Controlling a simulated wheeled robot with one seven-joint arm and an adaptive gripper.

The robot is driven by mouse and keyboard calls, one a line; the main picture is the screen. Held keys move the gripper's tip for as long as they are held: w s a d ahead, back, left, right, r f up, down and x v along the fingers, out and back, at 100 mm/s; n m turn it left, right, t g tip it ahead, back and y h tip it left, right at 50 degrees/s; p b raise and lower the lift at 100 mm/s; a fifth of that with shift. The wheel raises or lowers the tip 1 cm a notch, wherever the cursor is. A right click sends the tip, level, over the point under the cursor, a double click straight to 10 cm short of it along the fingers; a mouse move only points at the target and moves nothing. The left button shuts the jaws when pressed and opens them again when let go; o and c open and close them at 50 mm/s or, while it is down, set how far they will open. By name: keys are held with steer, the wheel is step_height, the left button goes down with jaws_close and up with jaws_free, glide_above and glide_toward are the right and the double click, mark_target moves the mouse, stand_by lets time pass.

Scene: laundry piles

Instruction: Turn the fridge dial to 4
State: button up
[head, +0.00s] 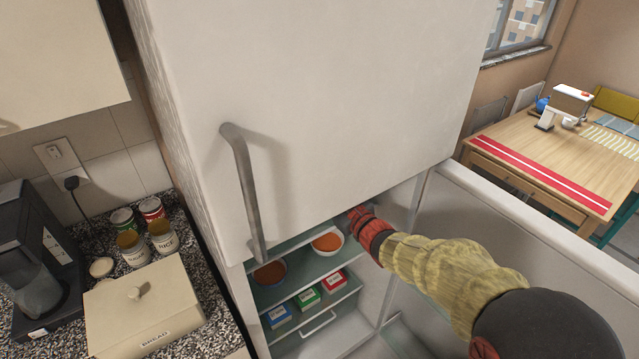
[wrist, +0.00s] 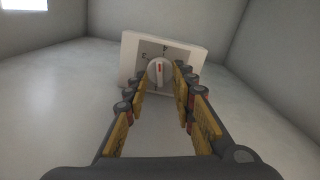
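The fridge dial (wrist: 159,72) is a pale round knob with a red mark, on a white box (wrist: 196,58) inside the fridge. In the wrist view it lies straight ahead, between and beyond my fingertips. In the head view my arm reaches into the open lower fridge compartment (head: 400,207), and my gripper's fingertips and the dial are hidden behind the upper door (head: 330,110).
Glass shelves (head: 318,262) below hold an orange-filled white bowl (head: 327,242), a dark bowl (head: 269,273) and several small boxes (head: 307,298). The open lower door (head: 540,225) stands right of my arm. A counter with a bread box (head: 145,310) is at left.

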steer(key=shift+c, duration=0.5)
jaws_close()
steer(key=shift+m+p, duration=0.7)
steer(key=shift+m, duration=0.8)
steer(key=shift+o, duration=0.4)
jaws_free()
steer(key=shift+s+d, duration=0.1)
steer(key=shift+d, duration=0.05)
